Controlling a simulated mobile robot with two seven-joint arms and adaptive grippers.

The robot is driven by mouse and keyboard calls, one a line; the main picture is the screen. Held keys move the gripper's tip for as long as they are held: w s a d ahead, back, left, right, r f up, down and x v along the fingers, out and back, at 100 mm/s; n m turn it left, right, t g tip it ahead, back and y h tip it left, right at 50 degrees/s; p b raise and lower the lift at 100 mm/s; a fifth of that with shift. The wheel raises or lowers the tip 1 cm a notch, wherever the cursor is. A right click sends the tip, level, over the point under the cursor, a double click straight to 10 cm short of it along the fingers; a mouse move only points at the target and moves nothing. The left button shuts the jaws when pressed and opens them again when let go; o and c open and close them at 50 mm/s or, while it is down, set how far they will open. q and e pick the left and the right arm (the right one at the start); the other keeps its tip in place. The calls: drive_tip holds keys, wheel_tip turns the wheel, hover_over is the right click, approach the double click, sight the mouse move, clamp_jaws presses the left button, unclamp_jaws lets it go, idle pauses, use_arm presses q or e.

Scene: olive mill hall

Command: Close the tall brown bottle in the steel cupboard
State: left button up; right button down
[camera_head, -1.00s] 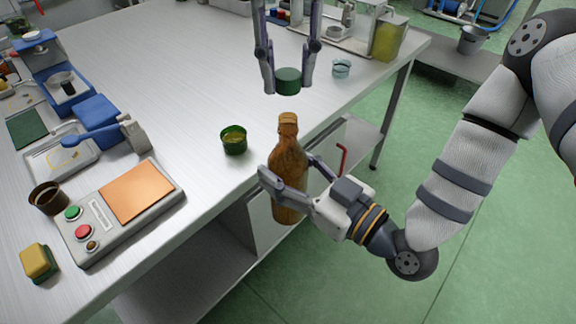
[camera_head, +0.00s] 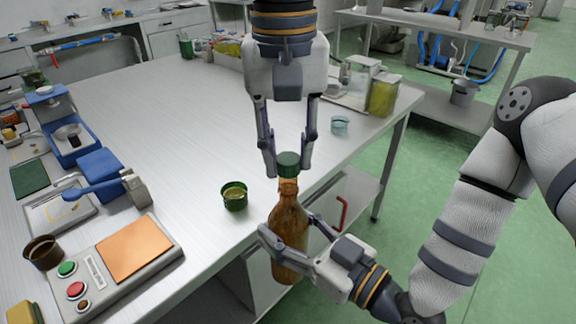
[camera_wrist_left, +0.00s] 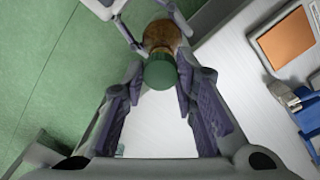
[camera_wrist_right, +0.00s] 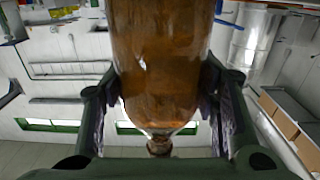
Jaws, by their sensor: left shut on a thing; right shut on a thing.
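The tall brown bottle (camera_head: 288,222) is upright in front of the table's edge, clasped around its body by my right gripper (camera_head: 288,228). The bottle's body fills the middle of the right wrist view (camera_wrist_right: 158,75). My left gripper (camera_head: 288,168) points down and is shut on a green cap (camera_head: 288,162). The cap is at the bottle's mouth, lined up with the neck; I cannot tell whether it is seated. In the left wrist view the cap (camera_wrist_left: 159,71) hides the mouth. The steel cupboard (camera_head: 325,212) with a red handle is under the table, behind the bottle.
A green open jar (camera_head: 235,197) stands on the table (camera_head: 160,110) left of the bottle. A control box (camera_head: 115,262) with buttons and an orange pad, a brown cup (camera_head: 43,252) and blue equipment (camera_head: 95,170) are at the left. A small glass dish (camera_head: 340,125) is at the right.

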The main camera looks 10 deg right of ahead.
use_arm(q)
drive_tip(key=shift+f, duration=0.85)
drive_tip(key=shift+f, duration=0.55)
drive_tip(key=m, duration=1)
drive_tip(key=shift+a, duration=0.1)
